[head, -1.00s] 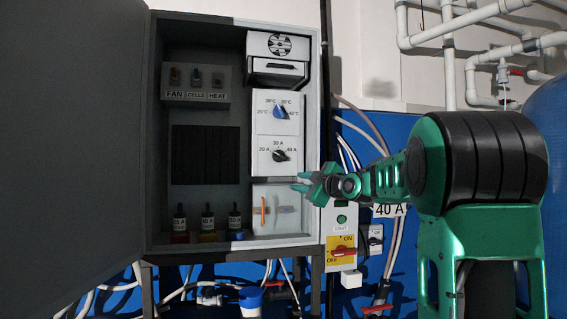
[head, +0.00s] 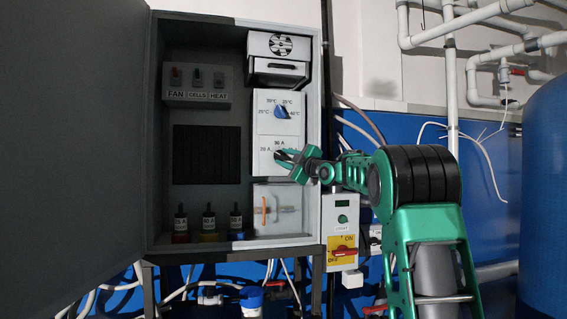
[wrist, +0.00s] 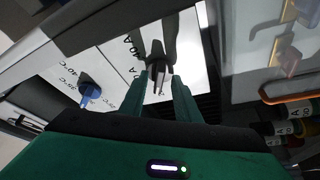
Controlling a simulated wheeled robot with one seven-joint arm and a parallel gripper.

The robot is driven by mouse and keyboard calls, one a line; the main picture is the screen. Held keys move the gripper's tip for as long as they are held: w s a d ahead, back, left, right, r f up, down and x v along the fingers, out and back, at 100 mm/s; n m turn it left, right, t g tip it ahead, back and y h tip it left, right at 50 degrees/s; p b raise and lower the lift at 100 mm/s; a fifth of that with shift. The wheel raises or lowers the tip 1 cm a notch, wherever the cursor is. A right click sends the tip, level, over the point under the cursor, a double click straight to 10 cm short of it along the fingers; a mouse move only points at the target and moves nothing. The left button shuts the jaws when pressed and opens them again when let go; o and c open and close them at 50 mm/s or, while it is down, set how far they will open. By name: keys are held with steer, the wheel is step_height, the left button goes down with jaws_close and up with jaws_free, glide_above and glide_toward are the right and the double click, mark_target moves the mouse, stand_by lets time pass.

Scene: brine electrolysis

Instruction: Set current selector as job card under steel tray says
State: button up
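The current selector panel (head: 260,163) is white, with 20 A and 30 A marks showing in the head view. My gripper (head: 283,158) is at this panel and hides most of the dark knob and the 40 A mark. In the wrist view the dark selector knob (wrist: 158,71) sits between the two green fingertips of my gripper (wrist: 162,80). The fingers are apart, one on each side of the knob, with a little gap showing. Which mark the knob points at cannot be told. No steel tray or readable job card shows.
The blue temperature knob (head: 282,112) is just above. Below is a clear cover with an orange handle (head: 263,210). The open cabinet door (head: 75,150) fills the left. A red and yellow ON/OFF switch (head: 342,253) is at the lower right, outside the cabinet.

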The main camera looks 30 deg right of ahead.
steer(key=shift+w+r, duration=0.1)
steer(key=shift+w, duration=0.25)
steer(key=shift+c, duration=0.6)
